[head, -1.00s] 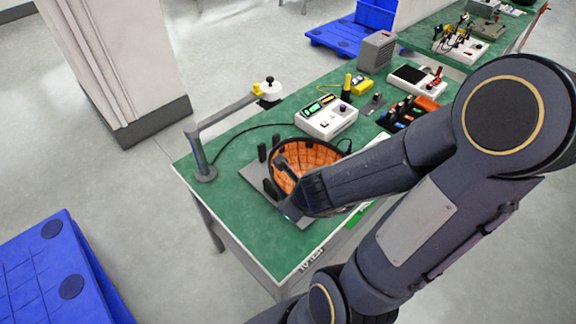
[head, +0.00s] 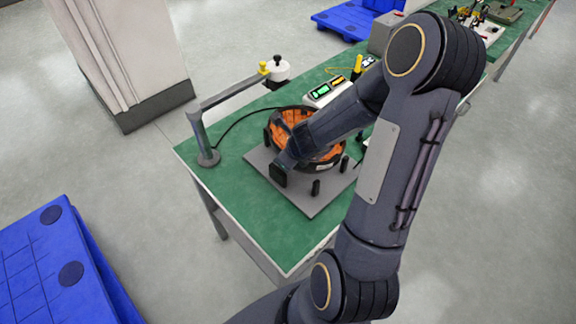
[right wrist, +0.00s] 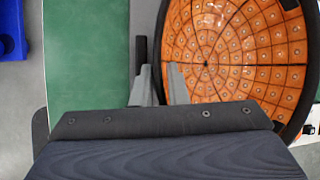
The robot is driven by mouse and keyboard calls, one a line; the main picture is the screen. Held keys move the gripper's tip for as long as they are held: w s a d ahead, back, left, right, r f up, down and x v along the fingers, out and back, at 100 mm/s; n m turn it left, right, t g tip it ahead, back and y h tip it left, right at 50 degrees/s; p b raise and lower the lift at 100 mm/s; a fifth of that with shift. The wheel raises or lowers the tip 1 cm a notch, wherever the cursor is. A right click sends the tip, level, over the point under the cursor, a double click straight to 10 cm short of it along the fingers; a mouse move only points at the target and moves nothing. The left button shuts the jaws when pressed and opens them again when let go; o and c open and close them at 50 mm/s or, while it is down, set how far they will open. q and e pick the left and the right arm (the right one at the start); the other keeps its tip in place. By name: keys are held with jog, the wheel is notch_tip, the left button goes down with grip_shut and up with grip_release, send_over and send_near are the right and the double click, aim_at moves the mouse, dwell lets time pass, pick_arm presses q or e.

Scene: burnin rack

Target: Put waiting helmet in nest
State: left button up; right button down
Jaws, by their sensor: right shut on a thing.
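The helmet (head: 279,131) is upturned, with an orange padded inside and a dark rim. It is over the nest, a grey plate (head: 297,195) with short black posts (head: 315,187) on the green table. I cannot tell whether the helmet rests on the plate or hangs just above it. My right gripper (head: 283,168) is shut on the helmet's near-left rim. In the right wrist view, its grey fingers (right wrist: 160,86) are at the rim of the orange-lined helmet (right wrist: 235,50). My right arm hides part of the helmet. My left gripper is not in view.
A grey bent stand (head: 208,157) rises at the table's left corner, with a white round item (head: 276,69) behind its end. A white device (head: 322,93) with a green display stands behind the helmet. Blue pallets (head: 55,265) lie on the floor at left.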

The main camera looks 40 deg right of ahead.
jog(key=shift+w+d+f, duration=0.1)
jog(key=shift+w+f, duration=0.05)
jog(key=shift+f, duration=0.05)
jog(key=f+b, duration=0.3)
jog(key=f, duration=0.1)
jog(key=shift+w+d, duration=0.15)
jog(key=shift+w, duration=0.1)
jog(key=shift+r, duration=0.25)
jog(key=c, duration=1.8)
grip_release()
jog(key=shift+f, duration=0.2)
jog(key=shift+c, duration=0.2)
jog(key=o, duration=0.4)
